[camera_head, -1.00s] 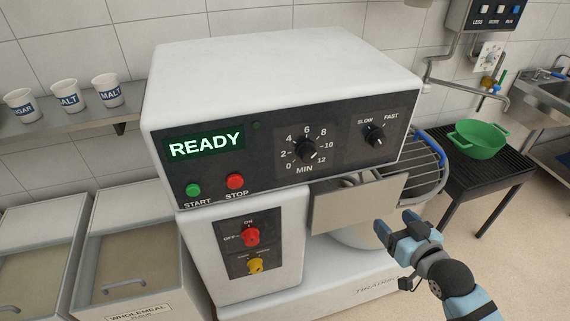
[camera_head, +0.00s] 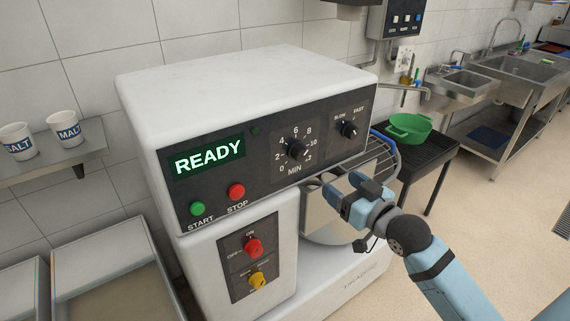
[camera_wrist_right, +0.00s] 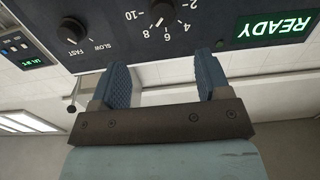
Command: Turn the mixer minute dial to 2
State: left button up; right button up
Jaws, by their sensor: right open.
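The mixer minute dial (camera_head: 297,151) is a black knob on the dark front panel, ringed by white numbers from 0 to 12 with MIN below. Its exact pointer setting is too small to tell. The dial also shows upside down at the top of the right wrist view (camera_wrist_right: 162,14). My right gripper (camera_head: 343,188) is open and empty, below and to the right of the dial and apart from it. In the wrist view its two fingers (camera_wrist_right: 164,80) stand wide apart, with the dial beyond the gap between them. My left gripper is not in view.
Near the dial are the SLOW/FAST knob (camera_head: 348,129), the lit READY display (camera_head: 209,158), the green START button (camera_head: 197,209) and the red STOP button (camera_head: 236,191). The mixer bowl and wire guard (camera_head: 384,158) lie behind my right gripper.

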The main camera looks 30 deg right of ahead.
aim_at(303, 155)
jog(key=w, duration=0.4)
jog(key=w+a+p, duration=0.1)
jog(key=w, duration=0.8)
jog(key=shift+w+a+r, duration=0.15)
jog(key=shift+w+a, duration=0.1)
jog(key=shift+w, duration=0.1)
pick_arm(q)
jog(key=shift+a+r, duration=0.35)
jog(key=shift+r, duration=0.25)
pick_arm(e)
jog(key=shift+c, duration=0.4)
jog(key=c, duration=0.8)
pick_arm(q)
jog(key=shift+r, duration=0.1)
pick_arm(e)
jog(key=shift+c, duration=0.2)
